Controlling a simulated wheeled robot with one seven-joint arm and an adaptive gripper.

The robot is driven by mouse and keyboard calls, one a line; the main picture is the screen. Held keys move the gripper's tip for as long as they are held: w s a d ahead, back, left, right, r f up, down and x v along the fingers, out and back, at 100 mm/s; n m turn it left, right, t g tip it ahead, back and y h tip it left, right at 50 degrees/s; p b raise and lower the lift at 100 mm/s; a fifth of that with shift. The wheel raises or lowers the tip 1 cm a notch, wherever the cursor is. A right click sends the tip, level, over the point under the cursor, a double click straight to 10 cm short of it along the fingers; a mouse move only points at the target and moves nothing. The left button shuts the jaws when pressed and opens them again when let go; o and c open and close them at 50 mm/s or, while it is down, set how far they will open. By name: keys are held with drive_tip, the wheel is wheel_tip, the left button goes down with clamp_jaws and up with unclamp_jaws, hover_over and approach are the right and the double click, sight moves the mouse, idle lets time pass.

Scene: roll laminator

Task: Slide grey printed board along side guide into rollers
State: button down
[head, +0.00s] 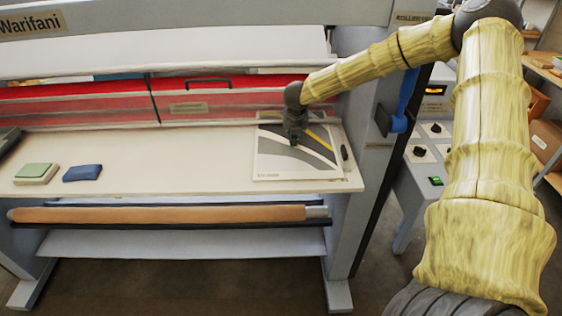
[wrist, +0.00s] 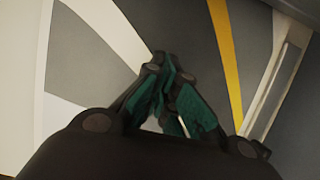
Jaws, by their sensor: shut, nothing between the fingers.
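The grey printed board (head: 272,160), with white curves and a yellow stripe, lies flat at the right end of the pale feed table (head: 130,150). My gripper (head: 294,140) is shut and points down over the board's middle. In the wrist view its green-padded fingertips (wrist: 168,75) are together over the grey print (wrist: 190,35), with nothing between them. Whether they touch the board cannot be told. A side guide strip (wrist: 275,90) runs close along the board's right edge. The board's far edge is near the red guard (head: 230,100); the rollers behind it are hidden.
A green block (head: 36,172) and a blue block (head: 83,173) lie at the table's left. A small dark item (head: 345,153) is at the right edge. A brown roll (head: 170,214) hangs below. The table's middle is clear.

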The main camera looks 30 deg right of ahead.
drive_tip(key=shift+s+d+f, duration=0.2)
drive_tip(key=shift+d+f, duration=0.05)
drive_tip(key=shift+d, duration=0.15)
drive_tip(key=shift+w+d, duration=0.1)
drive_tip(key=shift+w, duration=0.25)
drive_tip(key=shift+w+d+p, duration=0.35)
drive_tip(key=shift+w+d, duration=0.6)
drive_tip(key=shift+w, duration=0.25)
drive_tip(key=shift+w+d, duration=0.6)
drive_tip(key=shift+w, duration=0.25)
drive_tip(key=shift+w+d+r, duration=0.1)
drive_tip(key=shift+w+d, duration=0.1)
drive_tip(key=shift+d, duration=0.1)
